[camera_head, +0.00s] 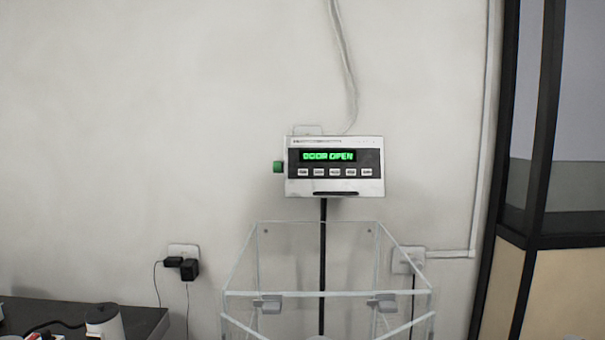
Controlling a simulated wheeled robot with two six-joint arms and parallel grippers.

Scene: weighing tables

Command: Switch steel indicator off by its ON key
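The steel indicator (335,188) is a silver box on a black post in the middle of the camera_head view. Its display (328,156) is lit green and reads "DOOR OPEN". A row of several light keys (335,173) runs below the display; their labels are too small to read, so I cannot tell which is the ON key. A green knob (278,167) sticks out of its left side. Neither of my grippers is in view.
A clear open-topped box (345,293) with grey hinges stands below the indicator. A dark table (140,318) with a white device (104,320) is at lower left. Wall sockets (184,250) and a dark-framed partition (535,150) flank it. The space before the indicator looks clear.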

